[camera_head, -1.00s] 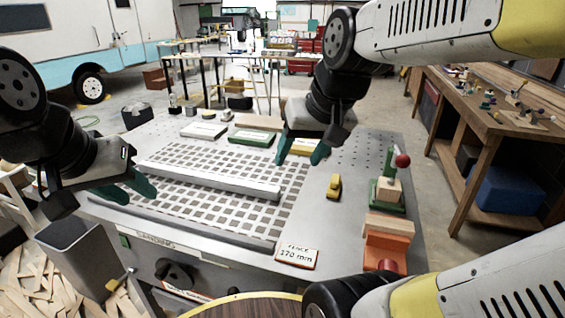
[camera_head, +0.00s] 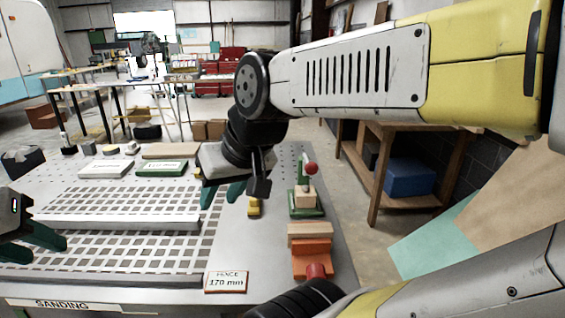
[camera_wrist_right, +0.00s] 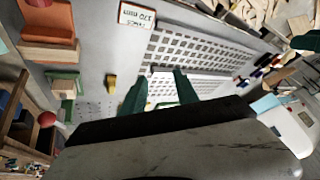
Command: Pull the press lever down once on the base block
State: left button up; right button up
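The press stands at the right of the table in the head view, with a green base (camera_head: 306,211), a pale wooden block (camera_head: 304,196) on it and a raised green lever with a red ball knob (camera_head: 310,168). In the right wrist view the press (camera_wrist_right: 65,84) is at the left, its red knob (camera_wrist_right: 46,118) below it. My right gripper (camera_head: 222,195) is open and empty, left of the press and apart from it. Its green fingers also show in the right wrist view (camera_wrist_right: 160,95). My left gripper (camera_head: 32,243) is open and empty at the left edge.
A yellow piece (camera_head: 254,207) lies between my right gripper and the press. An orange holder with a wooden block (camera_head: 309,230) stands in front of the press. A "170 mm" card (camera_head: 227,281) and a slotted grid (camera_head: 130,245) lie left. Bare table (camera_head: 340,240) shows right of the press.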

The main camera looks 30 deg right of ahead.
aim_at(309, 168)
jog(key=z, duration=1.4)
jog(key=i+l+u, duration=0.1)
jog(key=l, duration=0.15)
